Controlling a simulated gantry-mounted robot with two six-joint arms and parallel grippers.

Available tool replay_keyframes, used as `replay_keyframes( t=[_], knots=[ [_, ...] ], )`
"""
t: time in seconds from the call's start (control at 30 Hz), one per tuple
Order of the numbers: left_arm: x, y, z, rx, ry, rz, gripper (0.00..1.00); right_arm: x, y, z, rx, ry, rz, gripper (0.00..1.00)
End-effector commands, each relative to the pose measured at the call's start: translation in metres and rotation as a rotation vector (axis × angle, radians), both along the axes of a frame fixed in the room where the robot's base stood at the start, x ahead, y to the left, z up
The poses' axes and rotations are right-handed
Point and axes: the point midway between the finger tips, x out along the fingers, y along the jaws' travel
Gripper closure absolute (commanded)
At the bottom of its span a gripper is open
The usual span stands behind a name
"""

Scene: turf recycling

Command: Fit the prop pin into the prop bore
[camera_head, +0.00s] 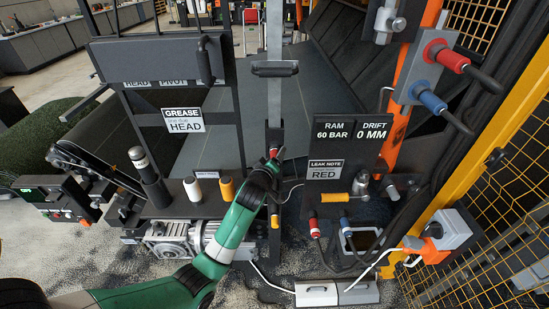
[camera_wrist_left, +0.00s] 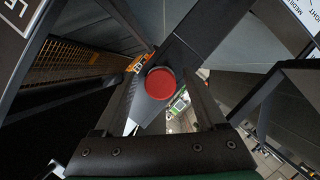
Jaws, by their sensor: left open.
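My left gripper (camera_head: 275,156) is at the foot of the upright grey prop bar (camera_head: 275,105), in the middle of the head view. A small red piece, probably the head of the prop pin, shows right at its fingertips. In the left wrist view a round red cap (camera_wrist_left: 161,83) lies between the two open fingers (camera_wrist_left: 163,100), with a dark bar behind it. I cannot tell whether the fingers touch the cap. The prop bore cannot be made out, and the cap hides whatever is beneath it. My right gripper is not in view.
A dark panel with a GREASE HEAD label (camera_head: 183,120) stands left of the bar. A RAM and DRIFT sign board (camera_head: 350,131) stands to the right. White and orange cylinders (camera_head: 227,188) sit near my forearm. A yellow mesh guard (camera_head: 485,170) bounds the right side.

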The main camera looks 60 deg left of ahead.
Motion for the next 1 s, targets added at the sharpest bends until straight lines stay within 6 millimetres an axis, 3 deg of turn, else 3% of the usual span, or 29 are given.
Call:
replay_keyframes(
  t=[0.17,0.4,0.5,0.6,1.0],
  knots=[
    [-0.006,-0.008,0.003,0.0,0.0,-0.001,0.27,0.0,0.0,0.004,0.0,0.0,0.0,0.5],
    [-0.038,-0.045,0.019,0.001,0.0,-0.002,0.27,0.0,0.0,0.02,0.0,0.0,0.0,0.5],
    [-0.053,-0.062,0.031,0.0,0.003,-0.003,0.27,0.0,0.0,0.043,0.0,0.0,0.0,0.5],
    [-0.064,-0.075,0.032,-0.001,0.002,-0.003,0.27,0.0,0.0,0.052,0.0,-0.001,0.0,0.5],
    [-0.074,-0.084,0.031,0.001,-0.001,0.0,0.27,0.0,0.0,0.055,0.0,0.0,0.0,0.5]
  ],
)
